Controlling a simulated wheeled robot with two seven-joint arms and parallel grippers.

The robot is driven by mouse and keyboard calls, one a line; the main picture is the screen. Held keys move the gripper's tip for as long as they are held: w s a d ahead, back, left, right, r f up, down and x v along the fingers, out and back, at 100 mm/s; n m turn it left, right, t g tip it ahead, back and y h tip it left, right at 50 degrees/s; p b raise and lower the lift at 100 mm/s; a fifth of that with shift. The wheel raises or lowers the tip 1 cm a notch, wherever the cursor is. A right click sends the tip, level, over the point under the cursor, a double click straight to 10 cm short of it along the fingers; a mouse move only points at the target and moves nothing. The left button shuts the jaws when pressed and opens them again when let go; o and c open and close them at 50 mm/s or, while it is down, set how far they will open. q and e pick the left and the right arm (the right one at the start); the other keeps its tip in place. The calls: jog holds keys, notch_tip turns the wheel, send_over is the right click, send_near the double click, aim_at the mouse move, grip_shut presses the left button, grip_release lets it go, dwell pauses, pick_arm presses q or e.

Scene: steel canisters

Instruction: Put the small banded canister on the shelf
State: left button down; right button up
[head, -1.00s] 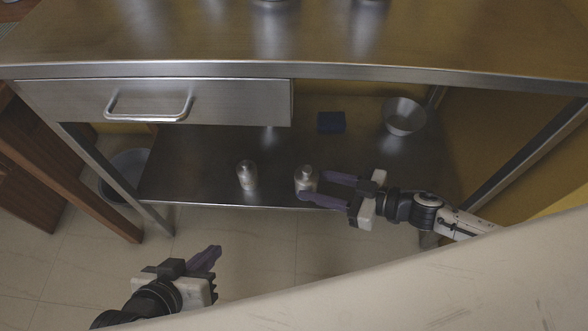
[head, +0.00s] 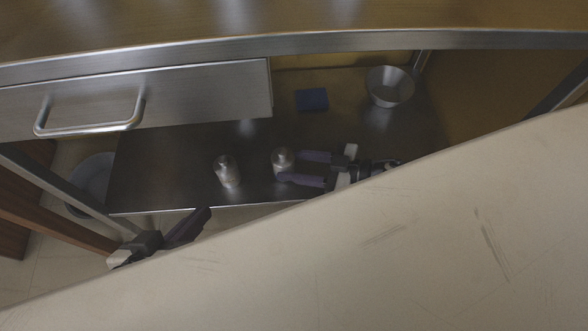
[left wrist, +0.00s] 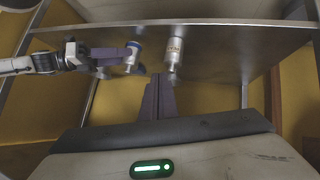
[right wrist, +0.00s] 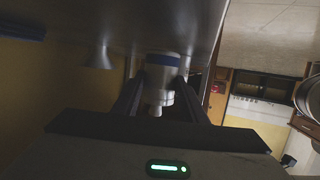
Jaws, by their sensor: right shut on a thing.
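A small steel canister (head: 283,160) with a blue band, clear in the right wrist view (right wrist: 161,72), is between the fingers of my right gripper (head: 291,167). The gripper is shut on it, and the canister is upright at the lower shelf (head: 150,170). I cannot tell whether its base touches the shelf. A second steel canister (head: 227,172) stands on the shelf to its left; it carries small dark marks in the left wrist view (left wrist: 173,52). My left gripper (head: 205,213) is shut and empty, with its fingers together, near the shelf's front edge.
A grey bucket (head: 92,180) is on the left. The shelf's left part is bare.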

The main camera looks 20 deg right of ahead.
jog(key=shift+f, duration=0.85)
jog(key=shift+r, duration=0.1)
jog(key=o, duration=1.1)
pick_arm(q)
jog(key=shift+w+d+r, duration=0.1)
jog(key=shift+d+r, duration=0.15)
jog(key=shift+r, duration=0.1)
pick_arm(e)
jog(key=shift+r, duration=0.1)
jog(key=shift+s+d, duration=0.15)
jog(key=shift+d, duration=0.1)
jog(key=p+v, duration=0.3)
jog(key=v, duration=0.7)
jog(key=shift+s+d+r, duration=0.15)
jog(key=shift+d+r, duration=0.05)
pick_arm(q)
jog(key=a+f, duration=0.1)
jog(key=a+f+g+y, duration=0.1)
jog(key=f, duration=0.1)
jog(key=shift+s+a, duration=0.1)
jog(key=shift+s, duration=0.3)
pick_arm(e)
jog(key=shift+s+d, duration=0.25)
jog(key=shift+d, duration=0.05)
